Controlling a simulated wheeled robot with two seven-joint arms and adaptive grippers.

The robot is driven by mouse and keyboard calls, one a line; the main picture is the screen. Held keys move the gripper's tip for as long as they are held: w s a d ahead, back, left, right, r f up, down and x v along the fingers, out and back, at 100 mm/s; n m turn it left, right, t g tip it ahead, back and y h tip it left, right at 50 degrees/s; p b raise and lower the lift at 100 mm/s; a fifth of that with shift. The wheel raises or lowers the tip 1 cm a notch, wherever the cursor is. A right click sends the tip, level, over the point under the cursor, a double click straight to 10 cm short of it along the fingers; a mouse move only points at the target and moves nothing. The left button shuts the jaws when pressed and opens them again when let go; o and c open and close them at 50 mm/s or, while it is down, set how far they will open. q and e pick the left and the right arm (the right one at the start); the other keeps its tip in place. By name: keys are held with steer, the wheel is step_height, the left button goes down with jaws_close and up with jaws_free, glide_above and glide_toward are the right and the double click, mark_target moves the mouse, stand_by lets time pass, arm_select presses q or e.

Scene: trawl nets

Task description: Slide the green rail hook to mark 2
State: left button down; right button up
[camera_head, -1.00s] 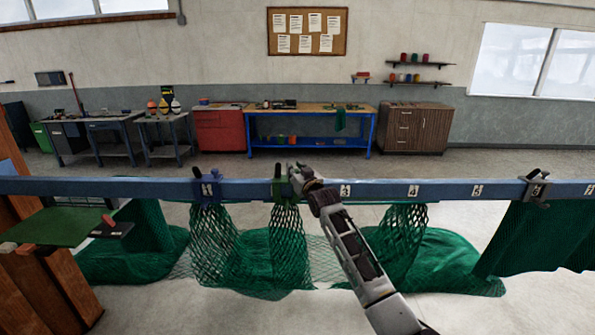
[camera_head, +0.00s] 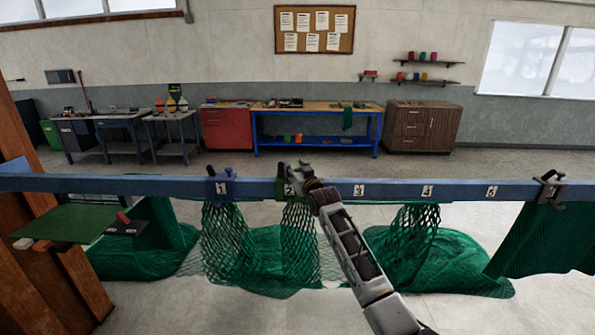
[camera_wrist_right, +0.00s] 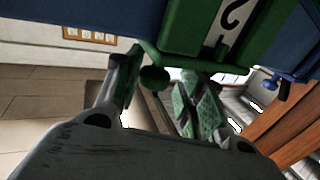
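The green rail hook (camera_head: 281,188) sits on the blue rail (camera_head: 390,190), with the white number 2 plate (camera_head: 289,189) showing at it. In the right wrist view the hook's green body (camera_wrist_right: 190,25) fills the top, a pale plate with a dark curved figure showing in its opening. My left gripper is not in view.
A blue hook (camera_head: 218,188) is at mark 1, and a grey clamp (camera_head: 549,188) is at the rail's right. Green netting (camera_head: 300,235) hangs below the rail. Marks 3 (camera_head: 358,190) and 4 (camera_head: 427,191) are clear. A green board (camera_head: 65,224) is at left.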

steer(key=shift+d, duration=0.2)
steer(key=shift+s, duration=0.1)
steer(key=shift+v, duration=0.85)
steer(key=v, duration=1)
steer(key=shift+a, duration=0.15)
steer(key=shift+f, duration=0.1)
